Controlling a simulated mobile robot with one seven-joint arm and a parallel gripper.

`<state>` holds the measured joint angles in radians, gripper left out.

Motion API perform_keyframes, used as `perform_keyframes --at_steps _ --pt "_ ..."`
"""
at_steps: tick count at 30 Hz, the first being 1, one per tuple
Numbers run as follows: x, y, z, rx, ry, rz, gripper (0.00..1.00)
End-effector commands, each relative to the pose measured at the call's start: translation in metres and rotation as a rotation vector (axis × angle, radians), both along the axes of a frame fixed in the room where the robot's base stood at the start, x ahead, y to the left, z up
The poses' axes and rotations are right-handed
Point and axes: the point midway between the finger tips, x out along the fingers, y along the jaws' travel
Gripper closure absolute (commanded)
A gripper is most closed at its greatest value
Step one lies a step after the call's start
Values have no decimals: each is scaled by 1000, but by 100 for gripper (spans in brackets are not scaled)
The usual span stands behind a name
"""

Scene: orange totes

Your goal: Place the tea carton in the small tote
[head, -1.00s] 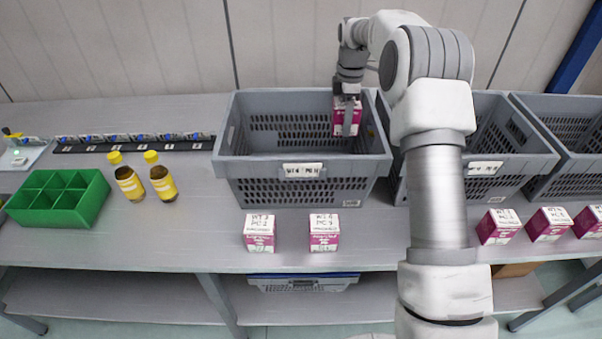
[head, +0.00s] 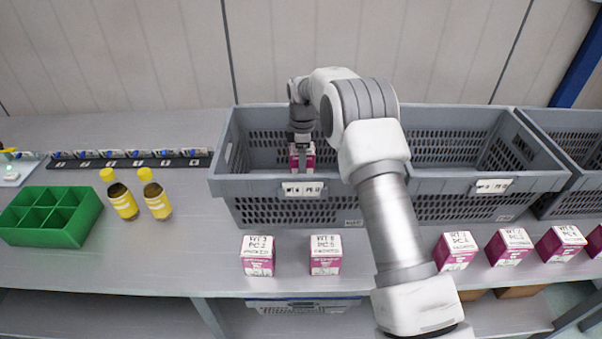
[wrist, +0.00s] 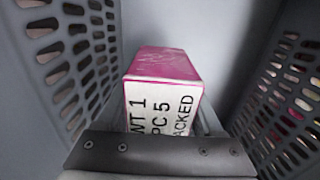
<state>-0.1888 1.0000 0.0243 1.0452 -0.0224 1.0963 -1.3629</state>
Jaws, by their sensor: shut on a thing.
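A pink and white tea carton (head: 293,160) is in my gripper (head: 301,150), inside the left grey tote (head: 268,185). In the wrist view the carton (wrist: 165,98) shows its white printed top, reading "WT 1 PC 5", and a pink side. My gripper (wrist: 160,150) is shut on it. Perforated tote walls (wrist: 55,60) rise on both sides. The tote's front wall hides the carton's lower part in the head view. I cannot tell whether the carton touches the floor. No label clearly names a tote as small.
More grey totes (head: 500,185) stand to the right. Two pink cartons (head: 258,257) stand in front of the left tote, several more (head: 455,252) to the right. A green divided box (head: 50,217) and two yellow-capped bottles (head: 121,197) are left.

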Motion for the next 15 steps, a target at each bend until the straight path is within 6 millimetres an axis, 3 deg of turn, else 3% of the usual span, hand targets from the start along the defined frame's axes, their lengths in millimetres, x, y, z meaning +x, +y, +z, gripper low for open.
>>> perform_keyframes --at_steps 5,12,15 --pt "0 4 -9 -1 0 -1 100" --pt "0 4 -41 -1 0 -1 100" --pt "0 4 -42 0 -1 -1 100"
